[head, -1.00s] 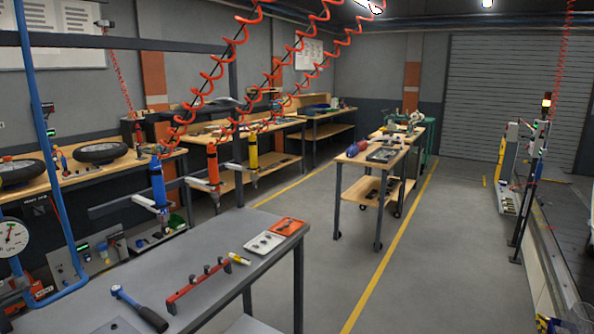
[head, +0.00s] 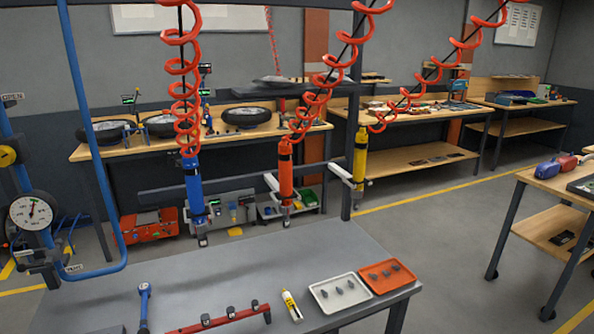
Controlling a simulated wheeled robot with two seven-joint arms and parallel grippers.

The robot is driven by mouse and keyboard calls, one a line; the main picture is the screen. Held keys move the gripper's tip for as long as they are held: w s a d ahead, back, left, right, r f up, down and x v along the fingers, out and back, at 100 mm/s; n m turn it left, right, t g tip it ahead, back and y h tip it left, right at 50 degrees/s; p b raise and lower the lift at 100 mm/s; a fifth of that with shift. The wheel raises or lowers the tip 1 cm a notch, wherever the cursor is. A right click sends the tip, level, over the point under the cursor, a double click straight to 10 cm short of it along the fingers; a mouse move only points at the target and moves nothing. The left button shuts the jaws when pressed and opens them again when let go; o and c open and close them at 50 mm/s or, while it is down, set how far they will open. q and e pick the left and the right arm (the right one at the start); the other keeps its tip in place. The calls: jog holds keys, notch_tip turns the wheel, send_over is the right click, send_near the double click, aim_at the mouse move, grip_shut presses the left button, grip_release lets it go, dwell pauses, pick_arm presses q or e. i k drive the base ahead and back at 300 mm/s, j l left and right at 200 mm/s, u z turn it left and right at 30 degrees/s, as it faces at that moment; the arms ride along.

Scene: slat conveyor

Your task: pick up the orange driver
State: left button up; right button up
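The orange driver (head: 286,172) hangs upright from a red coiled hose above the far edge of the grey bench, between a blue driver (head: 193,192) on its left and a yellow driver (head: 360,158) on its right. A white holder arm reaches to the orange driver's lower body. Neither of my grippers shows in the head view.
The grey bench (head: 230,272) holds a blue-handled wrench (head: 144,300), a red rack (head: 220,319), a yellow-white marker (head: 291,305), a white tray (head: 318,292) and an orange tray (head: 405,284). A wooden cart (head: 550,185) stands at right. A pressure gauge (head: 32,212) stands at left.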

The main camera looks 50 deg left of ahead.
aim_at(286, 194)
jog(key=i+l+u, duration=0.1)
jog(key=i+u, duration=0.35)
jog(key=i+l+u, duration=0.15)
jog(key=u, duration=0.35)
jog(key=i+l+u, duration=0.3)
jog(key=u, duration=0.15)
jog(key=i+l+u, duration=0.2)
jog(key=l+u, duration=0.25)
